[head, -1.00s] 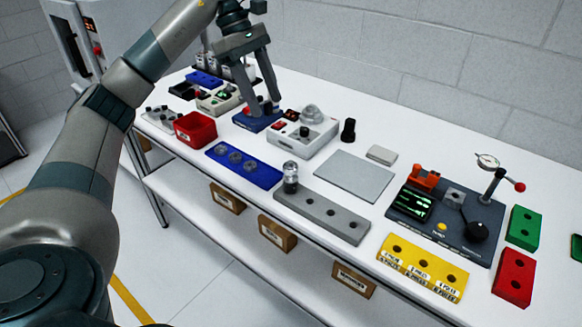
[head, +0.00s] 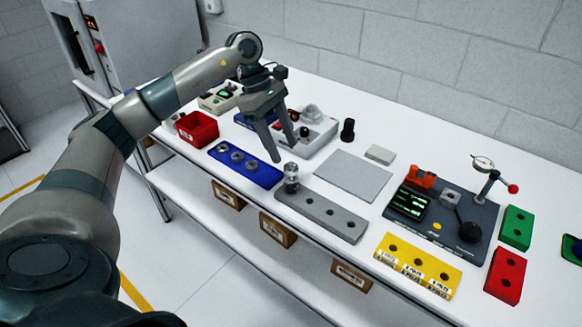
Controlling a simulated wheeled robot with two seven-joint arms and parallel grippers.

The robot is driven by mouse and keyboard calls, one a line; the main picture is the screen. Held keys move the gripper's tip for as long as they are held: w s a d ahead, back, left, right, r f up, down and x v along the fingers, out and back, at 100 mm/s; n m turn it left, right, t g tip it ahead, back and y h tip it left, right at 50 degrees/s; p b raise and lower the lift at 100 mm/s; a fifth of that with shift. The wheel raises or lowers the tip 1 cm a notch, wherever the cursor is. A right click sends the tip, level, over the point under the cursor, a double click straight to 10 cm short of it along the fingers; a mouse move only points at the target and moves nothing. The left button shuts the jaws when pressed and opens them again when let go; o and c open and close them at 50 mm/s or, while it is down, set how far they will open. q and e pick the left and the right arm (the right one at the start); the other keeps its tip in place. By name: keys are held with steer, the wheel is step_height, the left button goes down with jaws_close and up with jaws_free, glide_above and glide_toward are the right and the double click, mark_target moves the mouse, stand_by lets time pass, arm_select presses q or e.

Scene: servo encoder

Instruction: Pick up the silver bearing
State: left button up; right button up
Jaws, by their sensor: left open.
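A blue tray (head: 262,178) lies on the white table and holds several silver ring-shaped parts, which look like bearings; one is the nearest-right silver bearing (head: 252,167). A silver cylindrical part (head: 291,174) stands upright at the left end of a grey block (head: 318,208) with several dark holes. My left gripper (head: 286,153) is open and points down, its fingers just behind and above the silver cylindrical part and to the right of the blue tray. Nothing shows between its fingers. My right gripper is not in view.
A red bin (head: 197,128) stands left of the blue tray. A white device (head: 315,138) is partly hidden behind the gripper. A grey plate (head: 352,176), a dark gauge station (head: 470,215) and a yellow block (head: 420,275) lie to the right.

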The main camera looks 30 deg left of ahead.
mark_target(287, 165)
arm_select(q)
steer(key=shift+d+f+p, duration=0.2)
steer(key=shift+f+p, duration=0.3)
steer(key=shift+p, duration=0.1)
steer(key=p+x, duration=0.1)
steer(key=x, duration=0.2)
steer(key=shift+a+p, duration=0.1)
steer(key=shift+p, duration=0.3)
steer(key=shift+f, duration=0.55)
steer(key=c, duration=1.2)
